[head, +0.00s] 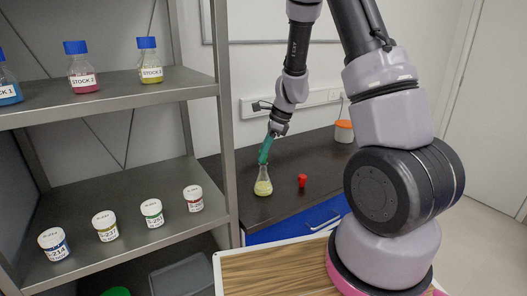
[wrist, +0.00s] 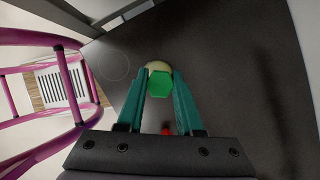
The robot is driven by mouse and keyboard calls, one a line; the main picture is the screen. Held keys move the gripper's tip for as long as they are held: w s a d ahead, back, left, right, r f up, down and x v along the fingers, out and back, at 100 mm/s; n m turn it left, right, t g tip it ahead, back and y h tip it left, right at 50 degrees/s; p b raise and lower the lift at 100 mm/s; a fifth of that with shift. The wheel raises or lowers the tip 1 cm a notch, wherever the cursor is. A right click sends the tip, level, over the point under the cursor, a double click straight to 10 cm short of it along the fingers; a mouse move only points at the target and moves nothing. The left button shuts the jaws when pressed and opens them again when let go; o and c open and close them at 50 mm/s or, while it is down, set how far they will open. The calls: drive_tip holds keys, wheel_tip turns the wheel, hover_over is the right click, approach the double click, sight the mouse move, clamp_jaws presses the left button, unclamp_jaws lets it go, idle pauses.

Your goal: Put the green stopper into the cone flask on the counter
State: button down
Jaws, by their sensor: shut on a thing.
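The cone flask (head: 263,186), clear with yellow liquid, stands upright on the dark counter (head: 325,155). My gripper (head: 263,160) points down directly above the flask's neck, its teal fingers close to the mouth. In the wrist view the fingers are shut on the green stopper (wrist: 160,85), seen end-on between the tips. The pale flask (wrist: 157,65) shows partly behind the stopper there. The stopper cannot be made out in the head view. Whether its lower end touches or enters the flask mouth cannot be told.
A red stopper (head: 302,180) stands on the counter right of the flask. A metal shelf (head: 120,235) with jars and bottles is close on the left. An orange-lidded container (head: 344,131) is at the back. The counter between is clear.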

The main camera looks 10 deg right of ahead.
drive_tip(key=shift+f, duration=0.9)
drive_tip(key=shift+c, duration=2.4)
unclamp_jaws()
drive_tip(key=v, duration=1)
drive_tip(key=shift+r, duration=0.4)
drive_tip(key=shift+d+r, duration=0.1)
drive_tip(key=shift+d, duration=0.05)
drive_tip(key=s+d+r+n+t+h, duration=0.1)
drive_tip(key=s+r+n+t, duration=0.5)
drive_tip(key=s+r+n, duration=1)
drive_tip(key=s+r+h, duration=0.1)
drive_tip(key=s+r, duration=0.4)
drive_tip(key=r, duration=0.1)
drive_tip(key=shift+s+d+n, duration=0.2)
drive_tip(key=shift+d+n, duration=0.15)
drive_tip(key=shift+n, duration=0.05)
